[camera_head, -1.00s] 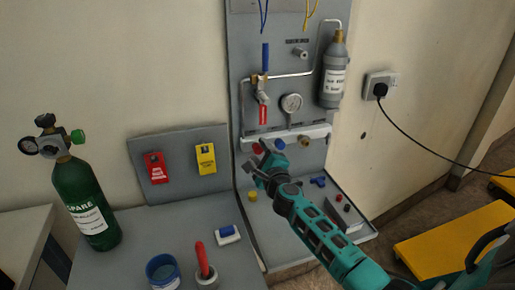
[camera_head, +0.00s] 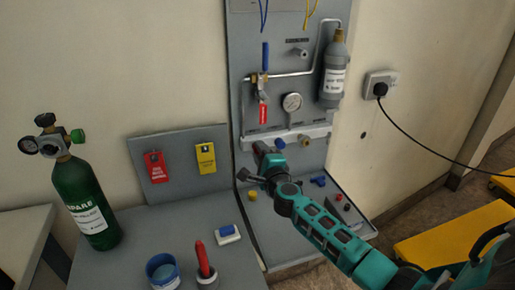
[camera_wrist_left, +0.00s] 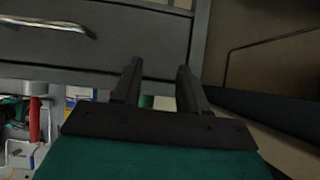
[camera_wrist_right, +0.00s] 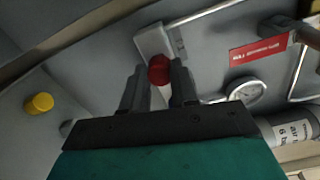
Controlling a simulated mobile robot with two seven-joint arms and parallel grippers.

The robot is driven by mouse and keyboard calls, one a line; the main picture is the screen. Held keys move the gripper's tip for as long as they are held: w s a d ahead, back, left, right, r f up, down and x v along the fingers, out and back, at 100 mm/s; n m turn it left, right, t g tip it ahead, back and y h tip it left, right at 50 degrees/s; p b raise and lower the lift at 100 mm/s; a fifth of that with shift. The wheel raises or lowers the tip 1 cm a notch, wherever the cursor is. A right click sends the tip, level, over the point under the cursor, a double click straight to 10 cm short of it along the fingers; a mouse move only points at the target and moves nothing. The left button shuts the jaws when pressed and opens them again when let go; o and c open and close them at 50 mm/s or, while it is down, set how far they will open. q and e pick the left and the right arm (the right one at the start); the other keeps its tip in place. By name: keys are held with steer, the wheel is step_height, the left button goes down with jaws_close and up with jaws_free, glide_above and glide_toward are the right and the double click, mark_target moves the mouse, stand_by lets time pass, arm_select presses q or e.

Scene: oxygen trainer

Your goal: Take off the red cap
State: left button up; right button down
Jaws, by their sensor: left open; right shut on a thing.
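The red cap (camera_wrist_right: 159,69) is between the fingertips of my right gripper (camera_wrist_right: 159,82) in the right wrist view. That gripper is shut on it. Behind the cap is the end of the pale manifold bar (camera_wrist_right: 150,40); I cannot tell whether the cap still touches it. In the head view my right gripper (camera_head: 259,152) is at the left end of the manifold bar (camera_head: 313,132) and mostly hides the cap. My left gripper (camera_wrist_left: 155,82) is open and empty in the left wrist view, in front of a grey drawer (camera_wrist_left: 100,45).
A blue knob (camera_head: 279,143) and a brass fitting (camera_head: 305,141) sit along the bar beside my right gripper. A gauge (camera_head: 292,102) and a red tag (camera_head: 263,113) are above. A green cylinder (camera_head: 88,205) stands left.

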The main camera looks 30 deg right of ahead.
steer(key=n, duration=0.3)
steer(key=shift+n, duration=0.4)
steer(key=shift+n, duration=1.6)
steer(key=shift+n, duration=1.7)
